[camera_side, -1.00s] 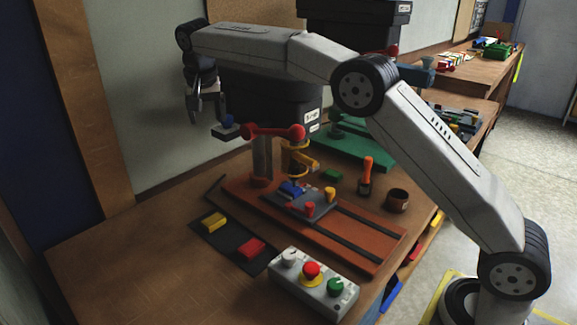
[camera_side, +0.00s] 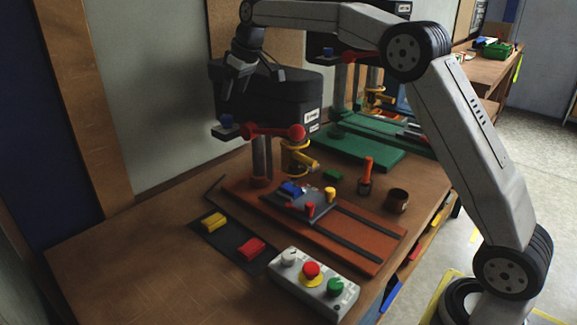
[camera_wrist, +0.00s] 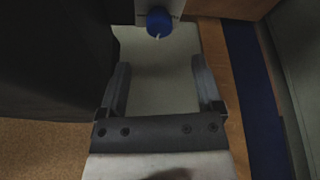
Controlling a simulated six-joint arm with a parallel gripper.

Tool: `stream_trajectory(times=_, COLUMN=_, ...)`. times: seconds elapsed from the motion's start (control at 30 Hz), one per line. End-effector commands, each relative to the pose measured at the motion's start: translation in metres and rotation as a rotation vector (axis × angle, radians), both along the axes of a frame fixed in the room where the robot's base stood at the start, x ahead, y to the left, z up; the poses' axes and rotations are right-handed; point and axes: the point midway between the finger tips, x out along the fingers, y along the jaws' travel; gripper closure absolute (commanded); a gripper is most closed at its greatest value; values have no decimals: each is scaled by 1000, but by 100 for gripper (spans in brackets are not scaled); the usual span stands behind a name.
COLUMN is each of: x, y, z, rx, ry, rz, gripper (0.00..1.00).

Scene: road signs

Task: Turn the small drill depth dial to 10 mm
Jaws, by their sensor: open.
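The small drill depth dial (camera_side: 227,121) is a blue knob on a dark bracket at the left end of the red drill arm. In the wrist view the blue dial (camera_wrist: 159,22) is at the top middle, beyond the fingertips, with a short white pointer mark. Its scale is not readable. My gripper (camera_side: 250,80) is above the dial and apart from it. In the wrist view my gripper (camera_wrist: 160,70) has its two fingers spread with nothing between them.
The drill's red base (camera_side: 365,245) carries a grey vise (camera_side: 295,205). A grey button box (camera_side: 313,280) is at the front. A second, green drill base (camera_side: 360,150) is behind. The table's left front is clear.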

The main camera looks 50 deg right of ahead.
Motion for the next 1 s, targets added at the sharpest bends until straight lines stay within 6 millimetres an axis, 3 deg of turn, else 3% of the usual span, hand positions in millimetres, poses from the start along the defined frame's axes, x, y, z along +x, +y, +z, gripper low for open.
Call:
stream_trajectory(times=0.47, x=4, y=0, z=-9, rx=-2, ry=-3, rz=12, gripper=16)
stream_trajectory(times=1.0, x=25, y=6, z=-64, rx=-3, ry=-3, rz=11, gripper=16)
